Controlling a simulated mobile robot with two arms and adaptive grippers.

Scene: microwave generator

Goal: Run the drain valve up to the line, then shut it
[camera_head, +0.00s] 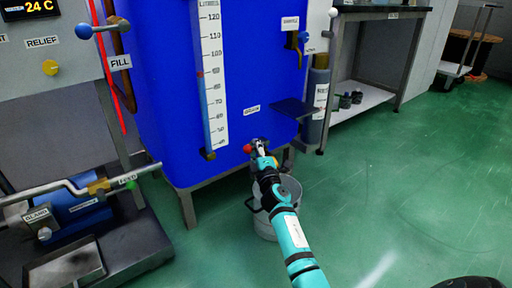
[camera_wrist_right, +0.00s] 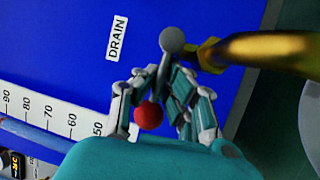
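The drain valve has a lever with a red ball knob (camera_head: 247,149), low on the front of the blue tank (camera_head: 165,90). My right gripper (camera_head: 260,147) is at this lever. In the wrist view the red knob (camera_wrist_right: 148,115) lies between the finger linkages, and the fingertips (camera_wrist_right: 165,75) close in on the lever near its grey round pivot (camera_wrist_right: 172,41). A yellow pipe (camera_wrist_right: 265,48) leads off to the right. The white scale (camera_head: 213,75) has a small red mark (camera_head: 200,73) at its left edge. The liquid level is too small to tell. My left gripper is out of view.
A pale bucket (camera_head: 263,222) stands on the floor under the drain, partly hidden by my right arm. A dark shelf (camera_head: 295,108) juts from the tank to the right. Pump pipework (camera_head: 65,188) is at the left.

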